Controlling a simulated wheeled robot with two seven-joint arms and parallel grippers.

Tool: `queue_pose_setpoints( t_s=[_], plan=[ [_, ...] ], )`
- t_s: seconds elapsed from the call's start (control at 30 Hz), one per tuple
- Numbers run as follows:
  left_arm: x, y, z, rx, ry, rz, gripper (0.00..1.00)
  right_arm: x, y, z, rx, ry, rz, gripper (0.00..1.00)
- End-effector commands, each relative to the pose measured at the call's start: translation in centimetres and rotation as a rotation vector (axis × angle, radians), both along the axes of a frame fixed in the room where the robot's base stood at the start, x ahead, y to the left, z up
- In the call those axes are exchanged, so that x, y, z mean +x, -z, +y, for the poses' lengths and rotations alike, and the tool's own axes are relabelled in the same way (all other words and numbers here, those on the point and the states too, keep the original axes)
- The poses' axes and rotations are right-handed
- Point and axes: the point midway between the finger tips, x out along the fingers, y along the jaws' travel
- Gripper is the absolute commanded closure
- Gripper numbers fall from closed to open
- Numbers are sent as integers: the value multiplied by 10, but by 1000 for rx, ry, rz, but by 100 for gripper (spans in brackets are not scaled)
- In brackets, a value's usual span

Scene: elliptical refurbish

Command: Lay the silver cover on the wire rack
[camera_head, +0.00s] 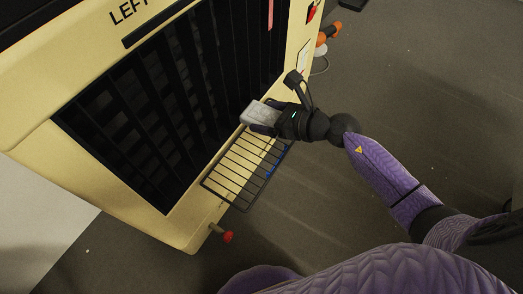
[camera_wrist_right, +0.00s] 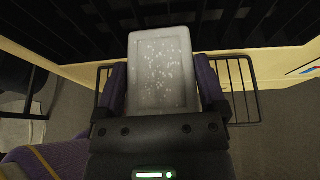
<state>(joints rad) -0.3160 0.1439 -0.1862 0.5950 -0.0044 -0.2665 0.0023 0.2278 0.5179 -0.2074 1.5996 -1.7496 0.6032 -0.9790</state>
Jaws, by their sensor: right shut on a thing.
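The silver cover (camera_head: 259,112) is a small grey rectangular plate with rounded corners. My right gripper (camera_head: 264,122) is shut on it and holds it over the far end of the wire rack (camera_head: 236,178). In the right wrist view the cover (camera_wrist_right: 160,72) lies between the two fingers of the gripper (camera_wrist_right: 164,92), with pale specks on its face. The rack's dark bars (camera_wrist_right: 243,92) show on both sides below it. I cannot tell whether the cover touches the rack. My left gripper is not in view.
The rack juts from the front of a cream cabinet (camera_head: 110,185) with dark vertical slats (camera_head: 150,90). A red knob (camera_head: 228,237) sticks out at the cabinet's lower corner. An orange-handled part (camera_head: 329,33) is at its far side. Grey floor (camera_head: 420,90) is open to the right.

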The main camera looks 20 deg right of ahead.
Motion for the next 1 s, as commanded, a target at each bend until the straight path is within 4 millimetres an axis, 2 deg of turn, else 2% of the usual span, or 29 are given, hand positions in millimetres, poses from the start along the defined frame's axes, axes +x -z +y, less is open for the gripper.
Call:
queue_pose_setpoints(
  t_s=[0.03, 0.13, 0.3, 0.47, 0.6, 0.67, 0.83, 0.97, 1.0],
  plan=[
    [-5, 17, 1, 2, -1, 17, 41, 8, 27, 2, 4, 12, 7, 87],
    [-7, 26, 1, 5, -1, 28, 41, 17, 45, 5, 0, 20, 3, 87],
    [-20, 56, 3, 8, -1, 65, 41, 18, 92, 5, 1, 24, 6, 87],
    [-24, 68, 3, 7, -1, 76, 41, 18, 111, 5, 1, 24, 2, 87],
    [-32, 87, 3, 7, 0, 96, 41, 17, 139, 5, 3, 24, 5, 87],
    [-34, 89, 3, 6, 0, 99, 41, 17, 143, 5, 2, 23, 3, 87],
    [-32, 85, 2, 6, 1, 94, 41, 18, 136, 5, 1, 22, -3, 87],
    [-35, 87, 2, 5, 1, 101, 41, 18, 140, 4, 1, 22, -2, 87],
    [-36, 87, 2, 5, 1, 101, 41, 18, 140, 4, 0, 22, -1, 5]
  ],
)
